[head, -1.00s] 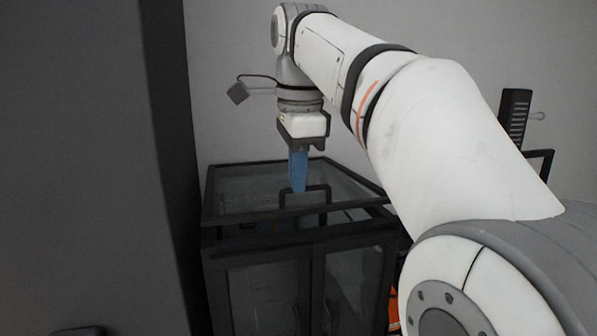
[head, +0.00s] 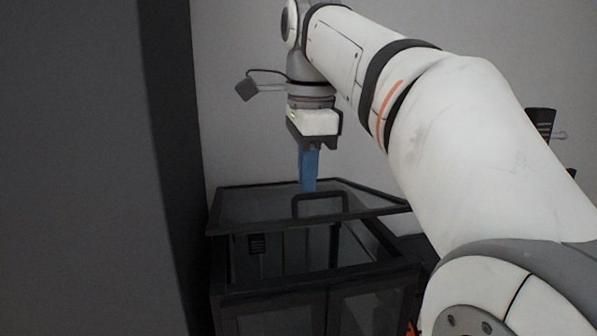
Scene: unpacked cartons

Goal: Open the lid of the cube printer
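The cube printer (head: 320,290) is a dark box with glass panels and a black frame. Its lid (head: 255,203), a glass pane in a black frame, is raised at the front, with a gap above the box's rim. The lid's black handle (head: 318,196) stands up from its front part. My gripper (head: 308,188) points down with blue fingers, their tips right at the handle's top bar. The fingers overlap in this view, so I cannot tell whether they are shut on the handle.
A tall dark panel (head: 80,150) fills the left side, close to the printer. A black object (head: 541,122) stands behind my arm at the right. A grey wall (head: 235,60) is behind the printer. Inside the printer, a small black part (head: 256,244) shows.

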